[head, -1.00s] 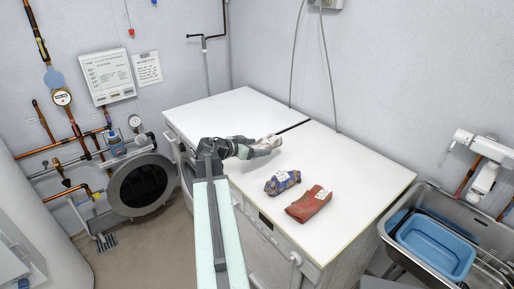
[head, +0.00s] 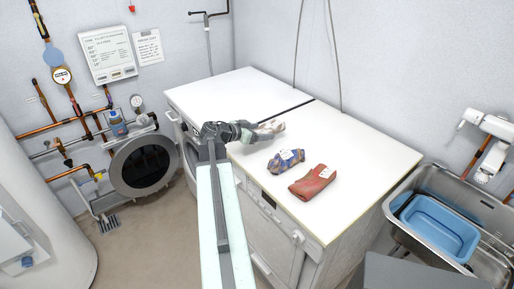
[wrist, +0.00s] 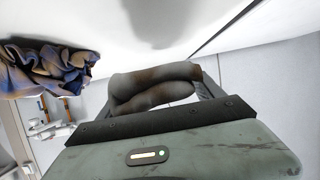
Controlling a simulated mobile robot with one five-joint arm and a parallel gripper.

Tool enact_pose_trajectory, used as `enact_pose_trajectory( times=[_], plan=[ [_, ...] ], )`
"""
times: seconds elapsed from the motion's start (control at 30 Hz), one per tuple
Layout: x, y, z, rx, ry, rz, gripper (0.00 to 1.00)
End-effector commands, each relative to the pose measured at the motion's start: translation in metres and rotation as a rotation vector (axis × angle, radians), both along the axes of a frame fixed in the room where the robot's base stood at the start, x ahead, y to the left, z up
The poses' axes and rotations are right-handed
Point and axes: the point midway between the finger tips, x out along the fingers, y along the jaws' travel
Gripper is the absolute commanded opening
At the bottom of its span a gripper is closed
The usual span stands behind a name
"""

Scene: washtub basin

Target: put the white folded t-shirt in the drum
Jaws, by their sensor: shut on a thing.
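The inside of the drum is not visible.
A blue patterned cloth (head: 286,161) and a red cloth (head: 313,181) lie on the white worktop (head: 360,160). The blue one also shows in the wrist view (wrist: 45,68). A sink with a blue basin (head: 440,228) is at the right. Pipes line the left wall.

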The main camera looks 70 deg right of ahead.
Motion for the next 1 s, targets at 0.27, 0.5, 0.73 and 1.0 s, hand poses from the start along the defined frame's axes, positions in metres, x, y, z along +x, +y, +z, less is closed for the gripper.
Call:
enact_pose_trajectory(
  times=[0.27,0.5,0.73,1.0],
  plan=[
    [0.0,0.0,-0.025,0.0,0.0,0.0,0.3],
    [0.001,0.0,-0.056,-0.001,0.001,0.001,0.3],
    [0.001,0.0,-0.053,0.0,0.0,0.001,0.3],
    [0.001,0.0,-0.056,0.0,0.0,0.001,0.98]
  ],
)
